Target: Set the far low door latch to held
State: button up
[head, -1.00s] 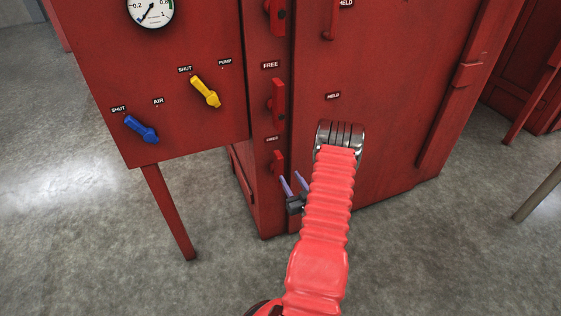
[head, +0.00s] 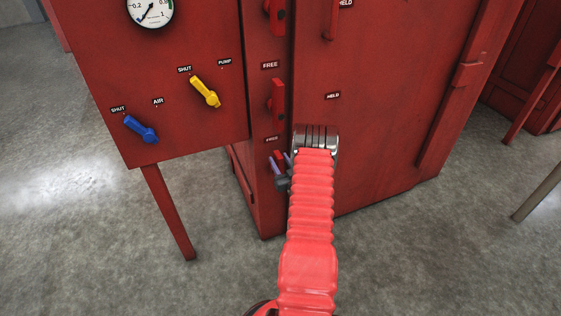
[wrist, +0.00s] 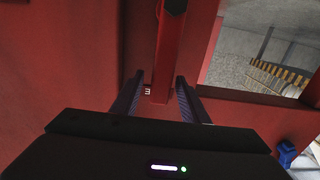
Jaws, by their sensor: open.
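The low door latch (head: 279,156) is a small red handle on the narrow red strip beside the door, under a small label that seems to read FREE. My gripper (head: 279,163) is open in front of it, and the fingers and arm partly hide it. In the wrist view a red bar (wrist: 167,60), which appears to be this latch, runs between the two spread fingers of my gripper (wrist: 158,92). A gap shows on each side, and I cannot tell whether either finger touches it.
A similar red latch (head: 278,101) marked FREE sits just above, with another higher up. The red panel (head: 190,120) at left carries a gauge (head: 151,11), a yellow lever (head: 206,92) and a blue lever (head: 141,129). Grey floor (head: 90,220) is clear below.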

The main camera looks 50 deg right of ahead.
grip_shut()
dwell(0.4)
